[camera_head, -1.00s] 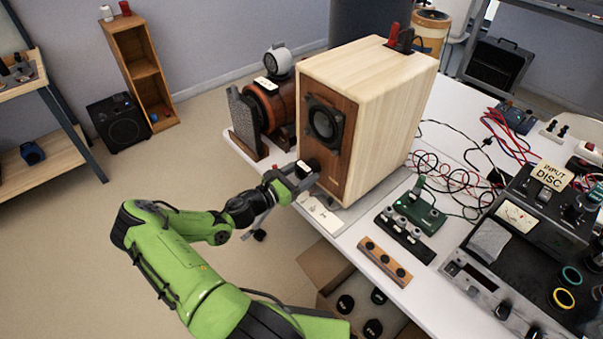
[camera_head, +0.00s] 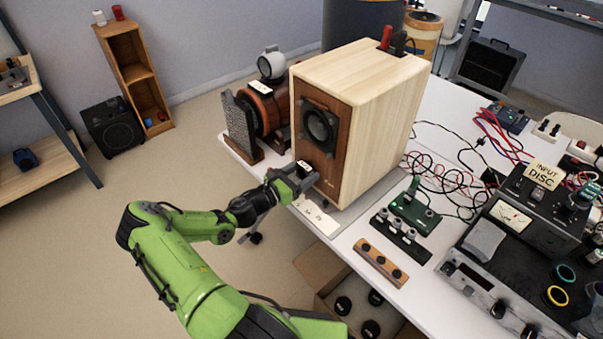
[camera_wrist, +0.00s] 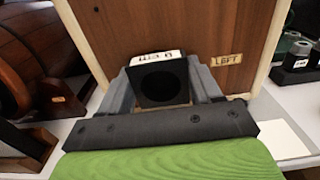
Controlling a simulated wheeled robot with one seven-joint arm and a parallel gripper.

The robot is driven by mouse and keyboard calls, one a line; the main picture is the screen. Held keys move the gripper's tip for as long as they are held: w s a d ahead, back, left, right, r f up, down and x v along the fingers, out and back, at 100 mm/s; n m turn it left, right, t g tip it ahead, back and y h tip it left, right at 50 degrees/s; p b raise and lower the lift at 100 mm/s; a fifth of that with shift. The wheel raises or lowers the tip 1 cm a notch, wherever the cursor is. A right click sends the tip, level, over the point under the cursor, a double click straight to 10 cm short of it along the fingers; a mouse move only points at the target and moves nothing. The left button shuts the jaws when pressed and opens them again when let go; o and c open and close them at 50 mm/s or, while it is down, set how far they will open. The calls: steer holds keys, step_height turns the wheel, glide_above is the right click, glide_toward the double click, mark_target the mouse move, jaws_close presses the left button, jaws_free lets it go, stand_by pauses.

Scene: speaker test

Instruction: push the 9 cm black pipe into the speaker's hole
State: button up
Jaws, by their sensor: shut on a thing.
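The speaker (camera_head: 370,95) is a pale wooden box with a brown front and a round black driver, standing near the table's left edge. Its brown front (camera_wrist: 200,30) fills the back of the wrist view, with a "LEFT" tag on it. My gripper (camera_head: 297,180) is at the lower part of this front. In the wrist view, my gripper (camera_wrist: 163,88) is shut with its grey fingers on both sides of the black pipe (camera_wrist: 148,98). The pipe shows a square black end with a round opening and a white label on top. The speaker's hole is hidden behind it; I cannot tell whether the pipe has entered.
A reddish-brown round device (camera_head: 262,108) stands left of the speaker. A white card (camera_head: 316,216) lies before it. A wooden strip with black knobs (camera_head: 381,262), a green board (camera_head: 414,213) and loose wires are to the right. An open cardboard box (camera_head: 325,272) is below the table edge.

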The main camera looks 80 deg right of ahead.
stand_by(0.6)
steer(key=o, duration=1.2)
steer(key=shift+o, duration=0.2)
steer(key=p+v, duration=0.2)
steer(key=v, duration=1.3)
steer(key=shift+w+a, duration=0.25)
steer(key=shift+w, duration=0.05)
steer(key=shift+a, duration=0.1)
